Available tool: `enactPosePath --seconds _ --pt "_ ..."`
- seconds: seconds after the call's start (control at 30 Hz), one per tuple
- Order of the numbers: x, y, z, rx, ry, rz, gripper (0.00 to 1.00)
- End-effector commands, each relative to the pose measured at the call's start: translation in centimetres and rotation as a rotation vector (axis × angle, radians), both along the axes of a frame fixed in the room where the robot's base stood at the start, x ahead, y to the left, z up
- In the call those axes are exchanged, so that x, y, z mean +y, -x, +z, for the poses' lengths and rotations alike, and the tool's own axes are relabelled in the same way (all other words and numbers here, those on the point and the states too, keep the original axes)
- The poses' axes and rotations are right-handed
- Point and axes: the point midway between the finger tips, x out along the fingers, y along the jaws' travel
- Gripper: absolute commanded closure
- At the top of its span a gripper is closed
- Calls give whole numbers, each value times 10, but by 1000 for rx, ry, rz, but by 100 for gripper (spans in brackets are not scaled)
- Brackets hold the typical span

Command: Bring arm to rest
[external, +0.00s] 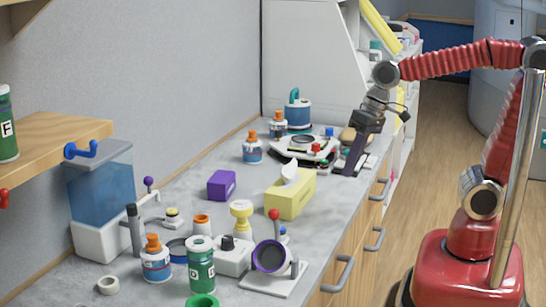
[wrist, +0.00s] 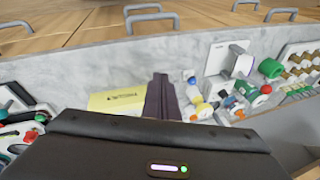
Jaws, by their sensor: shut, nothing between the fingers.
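My red arm (external: 450,60) reaches from the red base at the right over the counter's edge. My gripper (external: 350,168) hangs at its end, pointing down, beyond the yellow tissue box and in front of the white device. In the wrist view my gripper (wrist: 161,84) is shut and empty, its dark fingers together beside the yellow tissue box (wrist: 116,102). I cannot tell how far the fingertips are above the counter.
The counter (external: 185,225) holds the tissue box (external: 291,196), a purple box (external: 221,184), a white device (external: 300,150), several bottles, and a magnifier-like stand (external: 270,257). Drawer handles (external: 374,238) stick out along its front. The wooden floor (external: 440,130) beside the counter is clear.

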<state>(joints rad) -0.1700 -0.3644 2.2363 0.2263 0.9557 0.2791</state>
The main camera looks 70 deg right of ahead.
Motion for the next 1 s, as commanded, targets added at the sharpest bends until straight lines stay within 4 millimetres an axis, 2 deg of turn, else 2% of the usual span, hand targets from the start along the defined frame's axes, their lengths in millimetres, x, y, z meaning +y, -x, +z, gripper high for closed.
enactPosePath --seconds 0.1,0.27,0.5,0.7,1.0 --pt "-29 19 -7 -65 101 104 100" --pt "-61 42 -15 -124 217 201 100" --pt "-97 72 -19 -183 307 186 100" --pt "-107 79 -7 -227 312 145 100" --pt "-108 78 -6 -227 311 136 99"
